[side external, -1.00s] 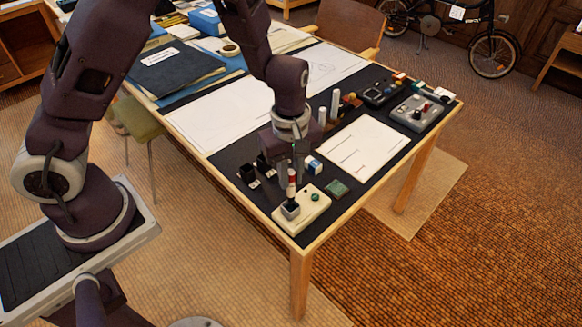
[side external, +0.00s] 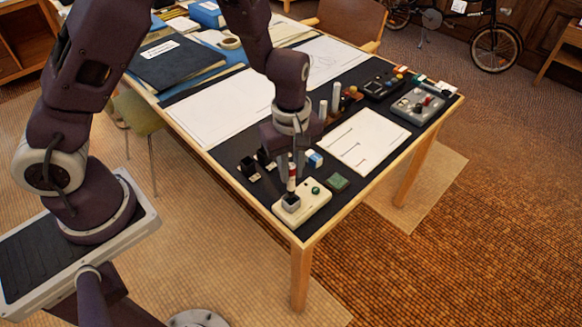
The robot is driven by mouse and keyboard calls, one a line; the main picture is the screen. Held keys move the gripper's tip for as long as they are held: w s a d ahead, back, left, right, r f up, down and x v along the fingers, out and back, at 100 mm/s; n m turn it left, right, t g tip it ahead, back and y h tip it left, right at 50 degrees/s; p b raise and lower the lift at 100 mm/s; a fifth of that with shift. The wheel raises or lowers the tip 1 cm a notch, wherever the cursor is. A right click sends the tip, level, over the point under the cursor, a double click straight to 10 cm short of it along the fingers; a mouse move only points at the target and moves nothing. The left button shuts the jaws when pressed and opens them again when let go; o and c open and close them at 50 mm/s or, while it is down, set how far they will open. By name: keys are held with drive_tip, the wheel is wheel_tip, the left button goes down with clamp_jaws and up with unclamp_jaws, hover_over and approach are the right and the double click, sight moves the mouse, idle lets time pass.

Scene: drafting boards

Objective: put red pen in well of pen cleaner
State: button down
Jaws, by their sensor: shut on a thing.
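The red pen (side external: 291,183) stands upright, with a red band and white parts showing. Its lower end is at the dark square well (side external: 291,199) of the pen cleaner, and the well's rim hides its tip. The pen cleaner (side external: 313,204) is a cream box with a green button, lying near the table's front corner. My gripper (side external: 291,174) points down directly above the well and is shut on the pen's upper part. I cannot tell how deep the pen sits in the well.
A small green pad (side external: 337,181) lies to the right of the cleaner. A blue-and-white block (side external: 314,159) stands behind it. Black holders (side external: 249,169) are at the left. A white sheet (side external: 364,140) lies to the right. The table edge is close in front.

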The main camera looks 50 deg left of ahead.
sight(291, 179)
drive_tip(key=shift+f, duration=0.1)
drive_tip(key=shift+f, duration=0.8)
drive_tip(key=shift+f, duration=0.15)
drive_tip(key=shift+f, duration=0.6)
drive_tip(key=c, duration=0.9)
unclamp_jaws()
drive_tip(key=shift+r, duration=3.55)
